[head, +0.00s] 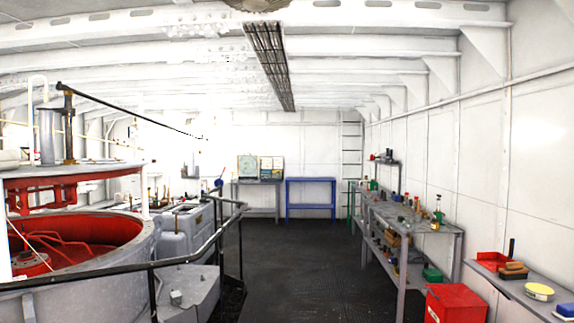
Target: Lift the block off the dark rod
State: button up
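A thin dark rod (511,247) stands upright on the grey shelf at the lower right of the head view. A small tan block (514,266) is at its foot, with a darker brown layer just under it. I cannot tell at this size whether the block is around the rod or in front of it, or whether the brown layer is a separate piece. My gripper is not in view.
A red dustpan-like piece (492,260) lies left of the rod. A yellow round item (539,291) and a blue item (567,309) lie to its right. A red box (455,303) stands below. A cluttered grey workbench (452,228) is beyond; the dark floor (300,270) is clear.

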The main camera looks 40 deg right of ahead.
aim_at(191, 152)
jog(key=z, duration=0.5)
jog(key=i+l+z, duration=0.9)
jog(key=i, duration=0.65)
jog(key=i+j+z, duration=0.1)
jog(key=i+z, duration=0.3)
jog(key=i, duration=0.75)
jog(key=i+u, duration=0.2)
jog(key=i, duration=0.35)
jog(key=i+u, duration=0.2)
jog(key=i, duration=0.35)
jog(key=i+u, duration=0.2)
jog(key=i, duration=0.35)
jog(key=i+l+u, duration=0.2)
jog(key=i, duration=0.3)
jog(key=i+j+u, duration=0.35)
jog(key=i, duration=0.85)
jog(key=i+l+u, duration=0.1)
jog(key=i+u, duration=0.25)
jog(key=i, duration=0.9)
jog(key=i+l+z, duration=0.15)
jog(key=i, duration=0.55)
jog(key=i+l+z, duration=0.15)
jog(key=i, duration=0.6)
jog(key=i+l+z, duration=0.15)
jog(key=i, duration=0.6)
